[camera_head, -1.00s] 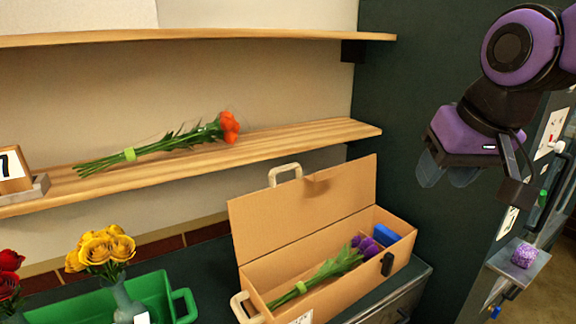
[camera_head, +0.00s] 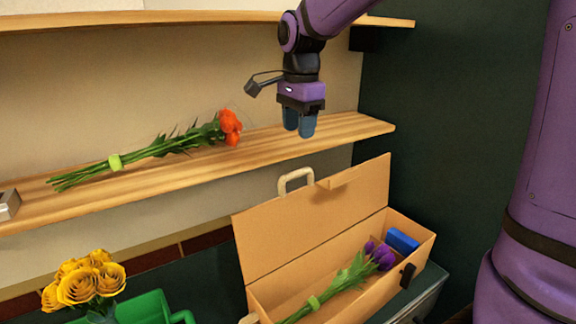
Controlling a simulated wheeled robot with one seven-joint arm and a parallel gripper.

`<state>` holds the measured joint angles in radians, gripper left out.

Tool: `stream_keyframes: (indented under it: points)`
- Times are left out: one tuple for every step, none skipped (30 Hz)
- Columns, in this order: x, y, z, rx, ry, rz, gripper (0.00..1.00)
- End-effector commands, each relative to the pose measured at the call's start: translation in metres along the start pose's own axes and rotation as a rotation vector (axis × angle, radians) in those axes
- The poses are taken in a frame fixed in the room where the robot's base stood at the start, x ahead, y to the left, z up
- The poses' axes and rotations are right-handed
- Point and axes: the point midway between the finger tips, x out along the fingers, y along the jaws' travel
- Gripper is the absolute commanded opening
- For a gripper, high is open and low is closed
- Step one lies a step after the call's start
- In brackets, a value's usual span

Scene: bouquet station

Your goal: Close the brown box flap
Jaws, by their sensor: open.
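The brown box (camera_head: 378,288) stands on the dark counter with its flap (camera_head: 318,213) raised and leaning back. The flap has a pale handle (camera_head: 296,180) on its upper edge and a notch beside it. Inside the box lie a bunch of purple flowers (camera_head: 378,258) with green stems and a blue block (camera_head: 402,240). A black latch (camera_head: 407,275) is on the box's front wall. My gripper (camera_head: 299,124) points down, empty and open, in front of the shelf and above the flap's top edge, apart from it.
An orange bouquet (camera_head: 150,150) lies on the wooden shelf (camera_head: 345,135) behind. Yellow roses (camera_head: 84,280) and a green crate (camera_head: 145,310) stand at the lower left. A dark green wall (camera_head: 450,130) is at the right.

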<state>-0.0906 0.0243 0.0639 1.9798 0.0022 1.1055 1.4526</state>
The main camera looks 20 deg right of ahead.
Motion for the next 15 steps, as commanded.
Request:
stream_keyframes:
  points:
    - [0.003, -0.001, 0.000, 0.004, -0.001, 0.003, 0.44]
    - [0.005, -0.001, 0.000, 0.005, -0.001, 0.003, 0.44]
    - [0.008, -0.001, 0.000, 0.006, -0.001, 0.003, 0.44]
    - [0.011, -0.001, 0.000, 0.005, -0.001, 0.004, 0.44]
    - [0.015, 0.000, 0.000, 0.005, -0.001, 0.005, 0.44]
    - [0.021, 0.000, 0.000, 0.005, -0.001, 0.004, 0.44]
    - [0.026, 0.000, 0.000, 0.004, -0.001, 0.005, 0.44]
    - [0.031, 0.000, 0.000, 0.004, -0.001, 0.005, 0.44]
    - [0.039, 0.000, 0.000, 0.004, -0.001, 0.006, 0.44]
    - [0.044, 0.000, 0.000, 0.004, -0.001, 0.006, 0.44]
    - [0.050, 0.000, 0.000, 0.004, -0.001, 0.005, 0.44]
    - [0.057, 0.000, 0.000, 0.004, -0.001, 0.006, 0.44]
    - [0.062, 0.000, 0.000, 0.004, -0.001, 0.005, 0.44]
    - [0.067, 0.000, 0.000, 0.004, -0.001, 0.005, 0.44]
    - [0.074, 0.000, 0.000, 0.003, -0.001, 0.004, 0.44]
